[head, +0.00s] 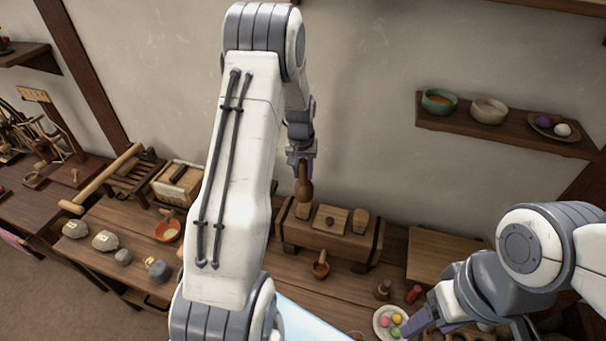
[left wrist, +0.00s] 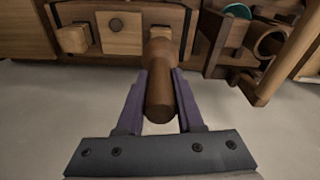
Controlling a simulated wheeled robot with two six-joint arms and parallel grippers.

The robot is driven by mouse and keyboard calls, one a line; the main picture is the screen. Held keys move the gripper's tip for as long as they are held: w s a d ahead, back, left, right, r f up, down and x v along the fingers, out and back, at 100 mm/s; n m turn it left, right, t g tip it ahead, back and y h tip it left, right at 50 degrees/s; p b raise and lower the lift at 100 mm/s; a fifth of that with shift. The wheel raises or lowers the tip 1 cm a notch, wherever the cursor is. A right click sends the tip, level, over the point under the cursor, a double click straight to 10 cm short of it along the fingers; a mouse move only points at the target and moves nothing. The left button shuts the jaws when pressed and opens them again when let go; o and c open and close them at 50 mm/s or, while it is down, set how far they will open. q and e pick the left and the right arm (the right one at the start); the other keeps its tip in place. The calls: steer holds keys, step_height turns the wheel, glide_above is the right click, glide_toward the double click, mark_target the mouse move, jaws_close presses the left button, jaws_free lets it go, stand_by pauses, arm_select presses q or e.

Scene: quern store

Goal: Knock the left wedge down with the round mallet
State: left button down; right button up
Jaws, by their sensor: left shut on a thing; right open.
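My left gripper (head: 301,156) is shut on the round mallet (head: 304,184), a brown turned wooden tool. It hangs upright, head down, over the left end of a long wooden block (head: 327,240) with dark bands. The left wedge (head: 302,209) shows just under the mallet head; I cannot tell whether they touch. A wooden piece (head: 332,219) and the right wedge (head: 361,221) stand to its right. In the left wrist view the mallet (left wrist: 160,94) sits between the purple fingers (left wrist: 160,75) and largely hides the left wedge. My right gripper (head: 440,318) is open and empty at lower right.
A plate of coloured balls (head: 390,322) is near my right gripper. Stones (head: 106,240), an orange bowl (head: 168,231) and a long-handled mallet (head: 100,180) lie left. A wall shelf (head: 500,129) with bowls is at upper right.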

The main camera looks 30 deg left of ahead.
arm_select(q)
steer(key=shift+r, duration=0.35)
